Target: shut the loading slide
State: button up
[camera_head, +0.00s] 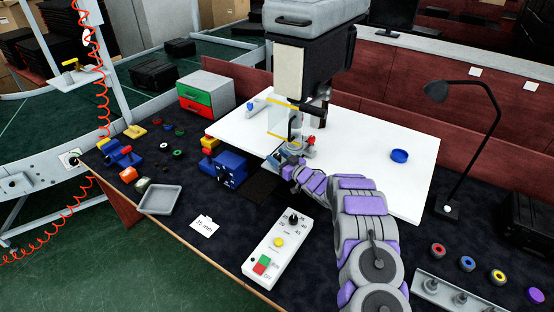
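My purple and grey arm reaches in from the lower right. My gripper (282,163) is at the foot of the grey and white bench machine (311,62), close to or touching the small metal parts there. The finger gap is too small to make out. A clear panel with yellow edges (282,118) stands at the machine's front left. A small metal fixture (296,142) is under the machine head. The loading slide cannot be told apart for sure among these parts; my gripper hides some of them.
A control box (278,245), grey tray (160,199) and black lamp (470,150) stand around.

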jog(key=shift+o, duration=0.3)
jog(key=shift+s+d+f, duration=0.1)
jog(key=shift+s+d, duration=0.1)
jog(key=shift+s, duration=0.1)
jog(key=p+v, duration=0.1)
jog(key=v, duration=1.6)
jog(key=shift+w, duration=0.15)
